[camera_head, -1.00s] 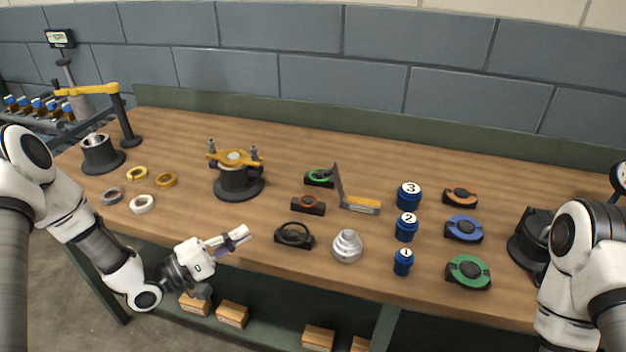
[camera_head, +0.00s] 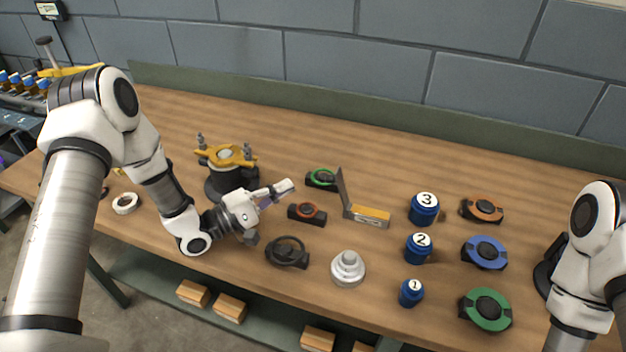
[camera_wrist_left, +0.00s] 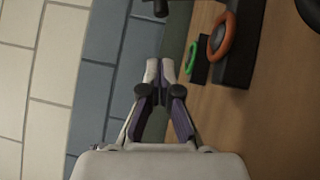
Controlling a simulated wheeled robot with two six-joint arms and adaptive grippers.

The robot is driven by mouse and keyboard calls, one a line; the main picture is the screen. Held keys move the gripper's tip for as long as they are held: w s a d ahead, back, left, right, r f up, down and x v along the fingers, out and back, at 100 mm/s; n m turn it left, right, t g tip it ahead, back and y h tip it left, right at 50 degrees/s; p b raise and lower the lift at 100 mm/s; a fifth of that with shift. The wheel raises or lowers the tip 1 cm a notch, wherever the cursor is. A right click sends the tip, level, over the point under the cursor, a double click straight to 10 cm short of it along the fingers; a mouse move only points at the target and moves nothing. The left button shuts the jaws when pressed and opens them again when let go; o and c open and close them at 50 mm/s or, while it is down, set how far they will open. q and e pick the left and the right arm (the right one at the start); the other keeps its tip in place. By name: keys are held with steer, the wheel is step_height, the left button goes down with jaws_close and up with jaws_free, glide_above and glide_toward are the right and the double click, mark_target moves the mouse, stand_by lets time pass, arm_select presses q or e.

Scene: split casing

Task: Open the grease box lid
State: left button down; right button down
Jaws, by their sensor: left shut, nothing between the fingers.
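The orange box with a pale label (camera_head: 367,215), which I take for the grease box, sits mid-table. A dark grey flat panel (camera_head: 345,190) stands up, tilted, at its left end, like a raised lid; I cannot tell whether it is hinged there. My left gripper (camera_head: 286,188) is shut and empty, above the table to the left of the box and apart from it. Its closed fingertips also show in the left wrist view (camera_wrist_left: 160,70), where I cannot make out the box. My right gripper is out of view; only part of that arm shows at the right edge.
A black ring part (camera_head: 287,252) and a silver stepped part (camera_head: 348,268) are nearer the front. Blue numbered canisters (camera_head: 424,208) stand to the right.

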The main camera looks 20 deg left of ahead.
arm_select(q)
steer(key=x, duration=0.4)
steer(key=shift+d+p, duration=0.1)
steer(key=shift+p, duration=0.25)
steer(key=shift+s+d+r+p, duration=0.1)
steer(key=shift+d+r+p, duration=0.1)
steer(key=shift+d, duration=0.4)
steer(key=shift+s+d+r+p, duration=0.15)
steer(key=shift+d+p, duration=0.05)
steer(key=shift+d, duration=0.75)
steer(key=shift+w+d, duration=0.1)
